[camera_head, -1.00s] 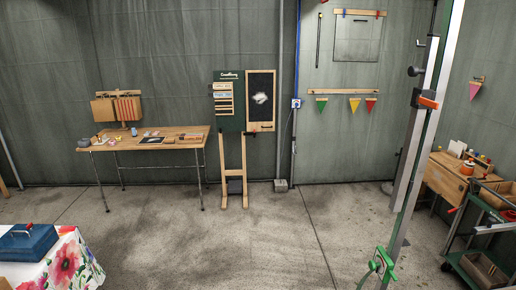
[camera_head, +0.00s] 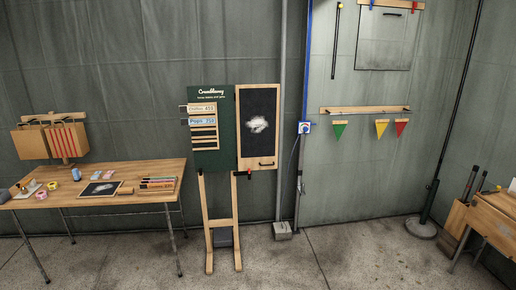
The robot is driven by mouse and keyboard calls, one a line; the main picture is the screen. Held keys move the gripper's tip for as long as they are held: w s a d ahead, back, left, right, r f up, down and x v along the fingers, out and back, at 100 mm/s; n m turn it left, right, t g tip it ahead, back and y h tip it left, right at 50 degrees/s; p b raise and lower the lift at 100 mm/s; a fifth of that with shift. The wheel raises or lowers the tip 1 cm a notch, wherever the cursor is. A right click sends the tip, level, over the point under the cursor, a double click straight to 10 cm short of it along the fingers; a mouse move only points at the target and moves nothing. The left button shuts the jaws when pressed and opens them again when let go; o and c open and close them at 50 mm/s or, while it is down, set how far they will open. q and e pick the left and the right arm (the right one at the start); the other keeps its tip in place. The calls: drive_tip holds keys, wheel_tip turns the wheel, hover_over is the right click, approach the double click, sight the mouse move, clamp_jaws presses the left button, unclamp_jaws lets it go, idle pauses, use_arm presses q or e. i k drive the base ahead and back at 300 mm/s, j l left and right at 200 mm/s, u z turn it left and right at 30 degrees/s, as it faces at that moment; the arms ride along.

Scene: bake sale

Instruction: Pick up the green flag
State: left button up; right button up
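Neither of my grippers shows in the view.
A green and black menu board (camera_head: 213,140) on a wooden stand is left of the flags. A wooden table (camera_head: 150,172) with small items is at left. A wooden desk (camera_head: 497,212) and a pole base (camera_head: 421,228) are at right. The floor below the flags is clear.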

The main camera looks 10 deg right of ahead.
sight(340, 127)
drive_tip(key=i+z, duration=0.25)
drive_tip(key=i, duration=0.3)
drive_tip(key=i+z, duration=0.2)
drive_tip(key=i, duration=0.35)
drive_tip(key=i+j+z, duration=0.25)
drive_tip(key=i, duration=0.3)
drive_tip(key=i+l+z, duration=0.45)
drive_tip(key=i+l, duration=0.35)
drive_tip(key=i, duration=0.15)
drive_tip(key=i+l, duration=0.1)
drive_tip(key=l, duration=0.2)
drive_tip(key=i+l+u, duration=0.1)
drive_tip(key=l, duration=0.2)
drive_tip(key=i+l, duration=0.15)
drive_tip(key=l+u, duration=0.05)
drive_tip(key=l, duration=0.05)
